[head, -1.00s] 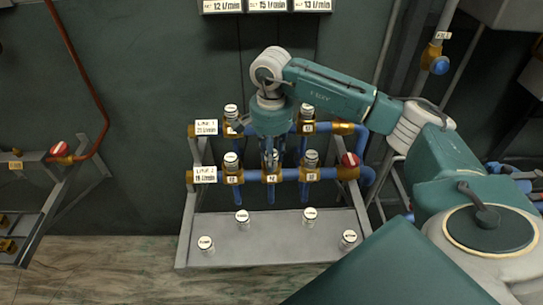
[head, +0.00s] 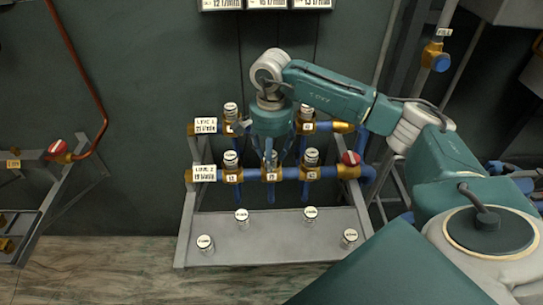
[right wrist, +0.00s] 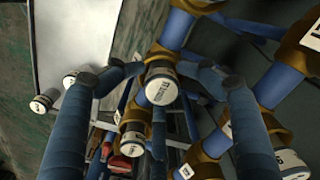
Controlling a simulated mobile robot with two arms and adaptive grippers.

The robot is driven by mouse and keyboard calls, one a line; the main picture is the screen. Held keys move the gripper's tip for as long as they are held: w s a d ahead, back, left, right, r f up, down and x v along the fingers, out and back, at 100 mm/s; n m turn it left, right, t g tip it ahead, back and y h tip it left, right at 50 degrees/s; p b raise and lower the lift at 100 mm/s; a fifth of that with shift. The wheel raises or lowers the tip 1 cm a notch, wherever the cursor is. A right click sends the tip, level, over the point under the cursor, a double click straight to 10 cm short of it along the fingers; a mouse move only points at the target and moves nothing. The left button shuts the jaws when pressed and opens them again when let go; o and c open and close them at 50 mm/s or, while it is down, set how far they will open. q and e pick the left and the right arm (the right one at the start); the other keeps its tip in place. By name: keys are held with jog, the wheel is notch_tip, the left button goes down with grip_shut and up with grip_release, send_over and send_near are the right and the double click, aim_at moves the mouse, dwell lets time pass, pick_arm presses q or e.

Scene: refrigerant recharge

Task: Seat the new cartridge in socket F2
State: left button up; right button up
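A white-capped cartridge (head: 270,158) stands upright at the middle socket of the lower Line 2 pipe. The label below that socket (head: 271,177) appears to read F2, but it is blurred. My right gripper (head: 270,152) reaches down over it from above. In the right wrist view the fingers of my right gripper (right wrist: 160,70) flank the cartridge cap (right wrist: 161,86) closely on both sides and appear closed on it. How deep the cartridge sits in the collar is hard to tell. My left gripper is not in view.
Capped cartridges stand left (head: 231,160) and right (head: 311,158) on Line 2, and on the upper Line 1 pipe (head: 325,127), whose middle is hidden by my wrist. Several loose cartridges stand on the grey tray (head: 275,245). A red-handled valve (head: 351,158) is at the right end.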

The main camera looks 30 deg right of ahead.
jog(key=shift+s+f, duration=0.15)
jog(key=shift+f, duration=0.05)
dwell(0.3)
notch_tip(320, 180, up, 12)
jog(key=shift+r, duration=0.2)
dwell(0.4)
notch_tip(320, 180, up, 6)
jog(key=p, duration=0.4)
jog(key=shift+p, duration=0.35)
